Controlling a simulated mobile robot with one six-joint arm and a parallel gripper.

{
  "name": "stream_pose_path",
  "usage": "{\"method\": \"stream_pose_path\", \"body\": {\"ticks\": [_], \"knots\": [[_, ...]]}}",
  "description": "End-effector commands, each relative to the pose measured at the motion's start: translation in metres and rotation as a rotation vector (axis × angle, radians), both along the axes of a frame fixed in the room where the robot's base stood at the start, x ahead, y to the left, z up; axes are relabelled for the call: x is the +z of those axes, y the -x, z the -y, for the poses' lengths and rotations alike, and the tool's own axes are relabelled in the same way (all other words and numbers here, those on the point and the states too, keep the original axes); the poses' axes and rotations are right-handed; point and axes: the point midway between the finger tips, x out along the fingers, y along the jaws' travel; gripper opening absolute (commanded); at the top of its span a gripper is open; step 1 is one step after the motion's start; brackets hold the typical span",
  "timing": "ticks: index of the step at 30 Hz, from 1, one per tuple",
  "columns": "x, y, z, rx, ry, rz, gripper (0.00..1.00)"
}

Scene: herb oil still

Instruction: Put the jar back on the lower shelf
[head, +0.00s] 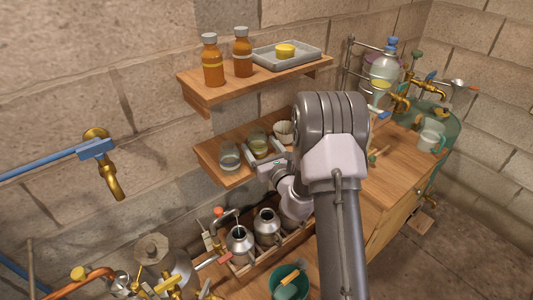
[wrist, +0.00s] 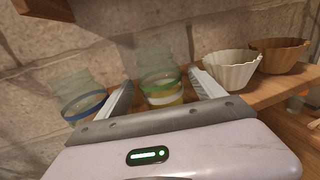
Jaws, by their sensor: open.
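A clear glass jar with green and yellow bands (wrist: 160,82) stands on the wooden lower shelf (head: 207,153). In the head view this jar (head: 258,141) is between another glass jar and a pale cup. My gripper (wrist: 162,92) is open, with one finger on each side of the banded jar. Its base is partly hidden behind the gripper body. In the head view my gripper (head: 263,154) is at the shelf's front edge. The other glass jar (wrist: 78,95) has a blue band and stands just left of the left finger; it also shows in the head view (head: 229,157).
A white fluted cup (wrist: 231,70) and a brown one (wrist: 281,55) stand to the right on the shelf. The upper shelf (head: 200,97) overhangs, with brown bottles (head: 212,62) and a tray (head: 262,61). Metal cans (head: 240,243) stand below.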

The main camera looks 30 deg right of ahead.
Motion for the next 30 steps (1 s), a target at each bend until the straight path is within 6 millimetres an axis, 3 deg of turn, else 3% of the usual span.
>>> {"method": "stream_pose_path", "body": {"ticks": [6, 12, 14, 17, 18, 20, 21, 22, 24, 26, 27, 30], "knots": [[0.0, 0.05, -0.001, -0.001, -0.002, -0.002, 0.78], [0.007, 0.067, -0.01, 0.026, 0.005, 0.007, 0.78], [0.025, 0.064, -0.033, 0.108, 0.024, 0.022, 0.78], [0.076, 0.07, -0.11, 0.378, 0.104, 0.057, 0.78], [0.098, 0.082, -0.151, 0.524, 0.164, 0.071, 0.78], [0.126, 0.116, -0.213, 0.76, 0.291, 0.079, 0.78], [0.139, 0.148, -0.25, 0.92, 0.401, 0.079, 0.78], [0.144, 0.177, -0.274, 1.041, 0.503, 0.073, 0.78], [0.142, 0.249, -0.309, 1.297, 0.808, 0.048, 0.78], [0.131, 0.302, -0.309, 1.451, 1.109, 0.016, 0.78], [0.123, 0.327, -0.299, 1.512, 1.317, -0.008, 0.78], [0.116, 0.357, -0.257, 1.539, 1.794, -0.066, 0.78]]}}
